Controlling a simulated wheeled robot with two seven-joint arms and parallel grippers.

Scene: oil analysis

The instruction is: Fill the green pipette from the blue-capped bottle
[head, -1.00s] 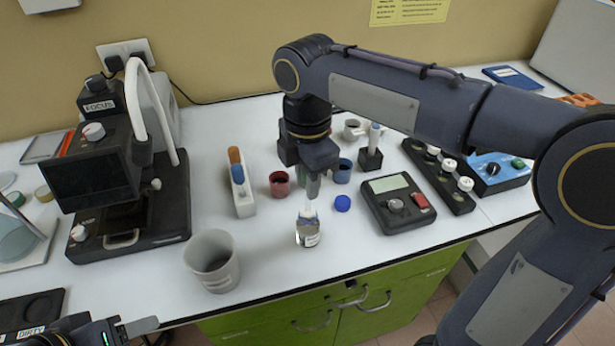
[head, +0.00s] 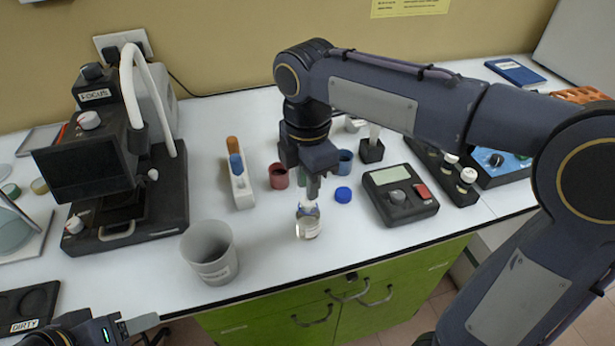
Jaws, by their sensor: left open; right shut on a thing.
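My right gripper (head: 313,188) is shut on the green pipette (head: 302,180). A bit of its green bulb shows by the fingers; most of the pipette is hidden. The gripper is pointing down right above the open bottle (head: 308,229), a small clear glass bottle with a pale label standing upright on the bench. The pipette's lower end appears to be inside the bottle neck. The blue cap (head: 343,195) lies on the bench to the right of the bottle. My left gripper (head: 142,325) is open and empty at the bottom left, off the bench's front edge.
A grey beaker (head: 210,254) stands left of the bottle. A white rack (head: 242,190) holds an orange and a blue pipette. Red (head: 278,176) and blue (head: 344,162) cups stand behind. A black meter (head: 400,196) is at right, a microscope (head: 120,170) at left.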

